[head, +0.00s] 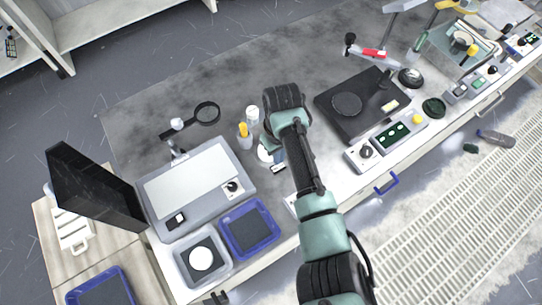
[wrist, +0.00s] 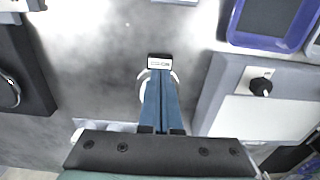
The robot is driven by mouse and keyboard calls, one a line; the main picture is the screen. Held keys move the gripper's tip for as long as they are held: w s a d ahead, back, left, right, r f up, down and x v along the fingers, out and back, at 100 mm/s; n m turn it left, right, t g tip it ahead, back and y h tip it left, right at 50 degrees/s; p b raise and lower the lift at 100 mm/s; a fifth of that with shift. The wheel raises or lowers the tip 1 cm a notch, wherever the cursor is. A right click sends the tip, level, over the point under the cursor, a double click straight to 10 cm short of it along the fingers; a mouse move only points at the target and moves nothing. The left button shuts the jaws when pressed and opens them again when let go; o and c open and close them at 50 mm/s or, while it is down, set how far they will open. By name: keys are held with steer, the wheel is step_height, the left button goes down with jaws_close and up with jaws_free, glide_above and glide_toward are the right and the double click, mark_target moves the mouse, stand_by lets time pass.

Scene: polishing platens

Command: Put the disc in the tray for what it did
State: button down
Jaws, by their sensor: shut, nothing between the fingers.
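A white disc (head: 202,258) lies in a grey tray (head: 183,266) at the front left of the bench. A blue tray (head: 272,240) stands just right of it, with no disc visible in it. A dark round disc (head: 346,105) sits on the black square platen unit (head: 372,128), and a dark green disc (head: 433,107) lies to its right. My gripper (wrist: 160,95) is shut and empty, pointing down over the bench between the grey box and the platen unit. Its fingers partly cover a pale round thing with a small label (wrist: 159,62).
A grey box with a knob (head: 205,165) and an upright black panel (head: 95,185) stand left. Control boxes (head: 398,135) line the right front. Another blue tray (head: 125,280) is at bottom left. The back bench is fairly clear.

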mark_target(278, 167)
steer(key=shift+f+b, duration=1.15)
steer(key=shift+f, duration=0.65)
stand_by(0.5)
step_height(278, 167, up, 6)
steer(key=p, duration=0.6)
steer(key=shift+w, duration=0.1)
stand_by(0.5)
